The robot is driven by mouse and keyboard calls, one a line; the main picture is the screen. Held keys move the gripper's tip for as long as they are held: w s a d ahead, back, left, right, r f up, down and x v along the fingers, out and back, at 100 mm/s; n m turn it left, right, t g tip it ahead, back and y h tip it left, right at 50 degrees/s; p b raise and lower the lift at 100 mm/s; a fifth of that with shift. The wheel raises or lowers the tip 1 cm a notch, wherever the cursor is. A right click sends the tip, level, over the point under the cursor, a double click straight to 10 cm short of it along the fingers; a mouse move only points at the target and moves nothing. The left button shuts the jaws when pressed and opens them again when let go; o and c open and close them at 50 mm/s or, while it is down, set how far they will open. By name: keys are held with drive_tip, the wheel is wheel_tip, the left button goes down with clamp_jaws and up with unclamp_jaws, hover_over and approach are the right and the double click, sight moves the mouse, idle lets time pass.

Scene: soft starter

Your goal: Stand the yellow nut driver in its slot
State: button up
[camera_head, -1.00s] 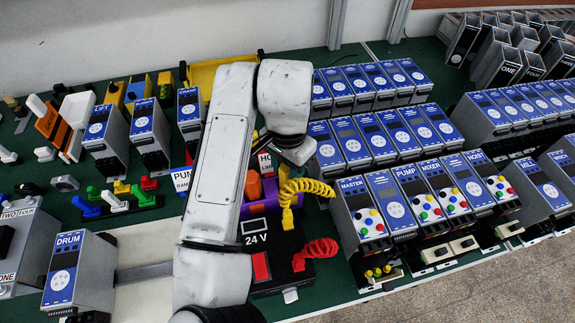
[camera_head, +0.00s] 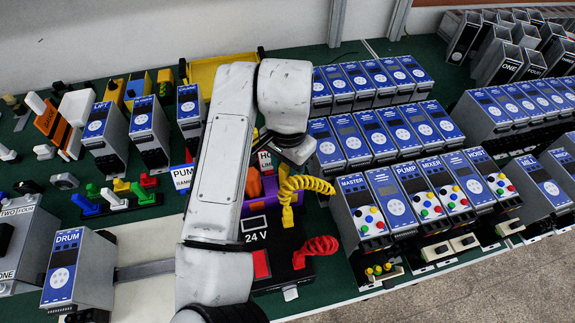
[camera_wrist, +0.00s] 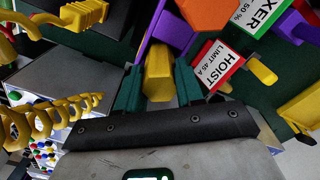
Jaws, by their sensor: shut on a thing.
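My gripper (camera_wrist: 157,88) has teal fingers in the wrist view. It is shut on the yellow nut driver (camera_wrist: 158,72), whose faceted yellow handle shows between the fingers. The driver's far end is hidden. A purple holder (camera_wrist: 157,32) with an orange handle (camera_wrist: 205,12) beside it is just beyond the yellow handle. In the head view my arm covers the gripper and the yellow driver. The purple holder (camera_head: 262,208) and the orange handle (camera_head: 254,183) show there just right of the arm. The driver's slot cannot be made out.
A yellow coiled cord (camera_head: 305,186) hangs close right of the holder and fills the left of the wrist view. A HOIST label (camera_wrist: 217,65) is near the right finger. A black 24 V box (camera_head: 285,255) with a red coil is in front. Blue-faced units (camera_head: 365,210) stand right.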

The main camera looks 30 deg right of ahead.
drive_tip(key=o, duration=1.1)
wheel_tip(320, 180, up, 11)
drive_tip(key=shift+f, duration=0.15)
